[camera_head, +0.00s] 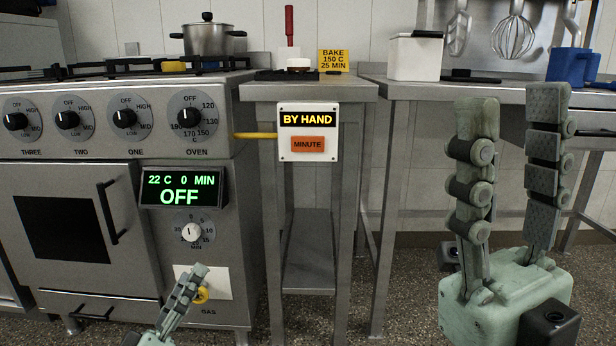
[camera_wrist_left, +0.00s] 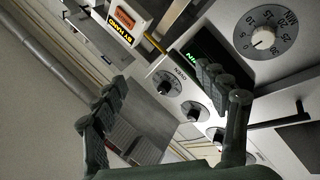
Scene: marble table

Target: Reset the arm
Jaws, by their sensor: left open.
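My left gripper (camera_head: 190,285) is low in the head view, in front of the oven's lower right corner. Only one finger shows clearly there. In the left wrist view both its fingers (camera_wrist_left: 165,80) stand wide apart with nothing between them. My right gripper (camera_head: 513,100) stands large at the right of the head view, pointing up, its two fingers spread and empty. It is in front of the right-hand steel table (camera_head: 475,92); I see no contact. The right gripper does not show in the left wrist view.
The stove (camera_head: 215,85) with knobs and a display (camera_head: 180,188) reading OFF fills the left. A BY HAND sign with a MINUTE button (camera_head: 308,145) is on the middle stand (camera_head: 355,90). A pot (camera_head: 207,40), white container (camera_head: 415,57) and blue mug (camera_head: 568,66) stand behind.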

